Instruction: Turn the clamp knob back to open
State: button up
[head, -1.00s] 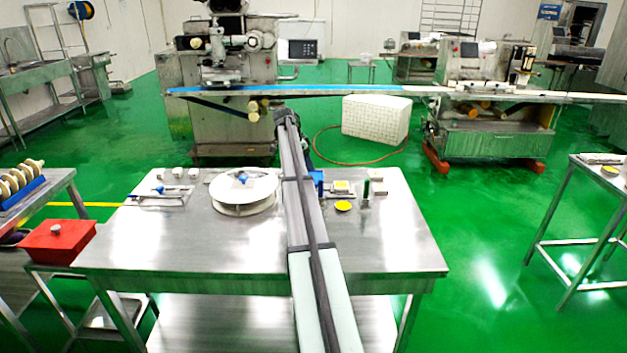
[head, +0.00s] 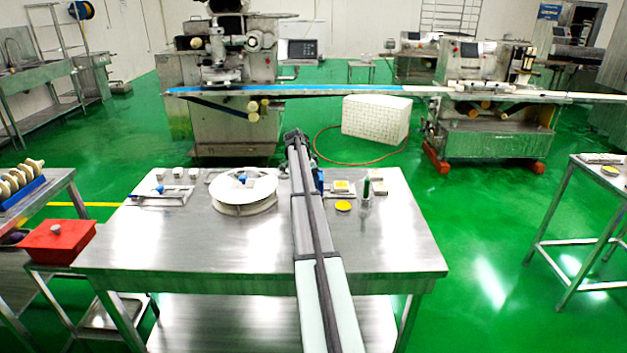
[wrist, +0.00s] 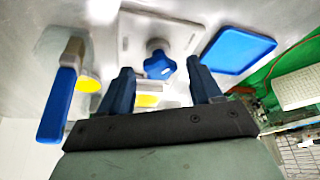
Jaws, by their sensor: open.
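The blue star-shaped clamp knob (wrist: 160,65) shows in the wrist view on a pale metal plate (wrist: 185,30) with holes in it. My gripper (wrist: 158,82) is open, with one dark blue finger on each side of the knob's position in the picture. The knob appears a little beyond the fingertips, and I see no contact. In the head view my arm hides the gripper and most of this spot. Whether the knob is at its open or closed turn cannot be told.
A blue handle (wrist: 58,100) stands left of my gripper, beside a yellow disc (wrist: 88,82). A blue tray (wrist: 238,50) lies to the right. In the head view, a white turntable (head: 243,208) and a green-topped bottle (head: 366,190) share the steel table (head: 190,250).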

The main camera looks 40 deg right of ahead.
jog(key=c, duration=1)
jog(key=shift+c, duration=0.2)
jog(key=shift+n, duration=0.3)
jog(key=n, duration=0.1)
jog(key=n+t, duration=0.1)
jog(key=n, duration=0.1)
jog(key=n+t, duration=0.1)
jog(key=n, duration=0.1)
jog(key=shift+s, duration=0.3)
jog(key=n+t, duration=0.1)
jog(key=n, duration=0.2)
jog(key=n+t, duration=0.1)
jog(key=n, duration=0.2)
jog(key=shift+s+d+n+t+y, duration=0.1)
jog(key=shift+s+n+t+y, duration=0.1)
jog(key=shift+n+t+y, duration=0.15)
jog(key=n, duration=0.2)
jog(key=n+t+y, duration=0.1)
jog(key=n, duration=0.1)
jog(key=n+y, duration=0.1)
jog(key=n, duration=0.1)
jog(key=shift+d, duration=0.3)
jog(key=n+y, duration=0.1)
jog(key=n, duration=0.1)
jog(key=n+y, duration=0.1)
jog(key=n, duration=0.2)
jog(key=shift+s+d+n, duration=0.1)
jog(key=shift+d+n, duration=0.05)
jog(key=shift+n, duration=0.1)
jog(key=shift+t, duration=0.25)
